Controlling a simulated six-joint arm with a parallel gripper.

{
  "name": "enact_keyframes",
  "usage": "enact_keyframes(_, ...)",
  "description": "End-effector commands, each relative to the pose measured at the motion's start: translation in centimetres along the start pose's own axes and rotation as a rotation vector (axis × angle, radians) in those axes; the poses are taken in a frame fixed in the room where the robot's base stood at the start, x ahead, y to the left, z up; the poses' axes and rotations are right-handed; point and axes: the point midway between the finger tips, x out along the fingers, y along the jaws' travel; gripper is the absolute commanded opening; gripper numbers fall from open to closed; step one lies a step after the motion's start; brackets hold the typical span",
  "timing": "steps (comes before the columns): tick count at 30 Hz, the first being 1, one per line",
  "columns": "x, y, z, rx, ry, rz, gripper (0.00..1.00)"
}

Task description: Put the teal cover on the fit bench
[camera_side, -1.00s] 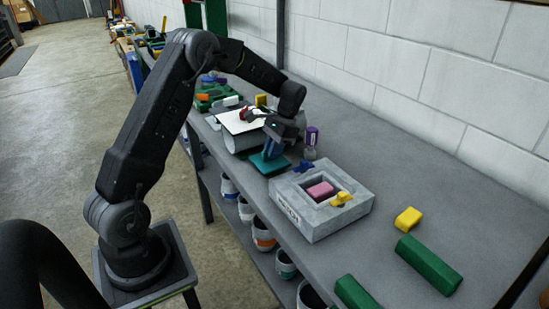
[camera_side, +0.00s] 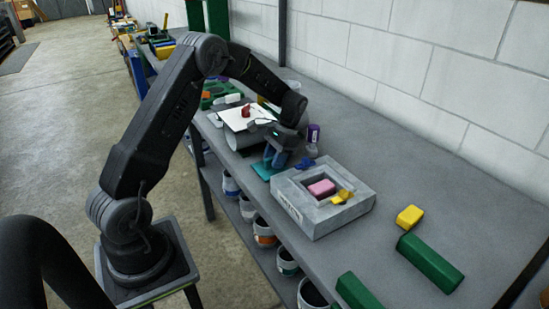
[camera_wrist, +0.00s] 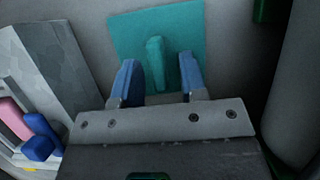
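The teal cover (camera_side: 262,172) is a flat square plate with an upright teal handle. It lies on the grey worktop, left of a thick grey block. In the wrist view the cover (camera_wrist: 185,32) is at top centre. My gripper (camera_side: 275,162) is over the cover and hides much of it in the side view. In the wrist view my gripper (camera_wrist: 158,72) is open, one blue finger on each side of the handle, with a visible gap at both sides. The grey block (camera_side: 330,218) has a recess and small unreadable front lettering; I cannot tell whether it is the fit bench.
A pink block (camera_side: 321,187) sits in the recess, with a yellow piece (camera_side: 343,196) at its edge. A dark blue piece (camera_side: 303,163) and a purple-capped item (camera_side: 313,133) stand close behind my gripper. Green bars (camera_side: 430,263) lie at the right. The right rear worktop is clear.

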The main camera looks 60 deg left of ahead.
Motion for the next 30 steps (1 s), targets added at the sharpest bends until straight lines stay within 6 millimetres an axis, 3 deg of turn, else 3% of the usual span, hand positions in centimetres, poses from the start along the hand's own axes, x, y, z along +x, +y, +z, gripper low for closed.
enact_keyframes(8, -0.7, 0.0, 0.1, 0.0, 0.002, -0.001, 0.39)
enact_keyframes(21, -9.1, 0.0, 0.1, 0.0, 0.005, -0.002, 0.39)
enact_keyframes(30, -12.3, 0.2, 0.2, 0.001, 0.005, -0.002, 0.39)
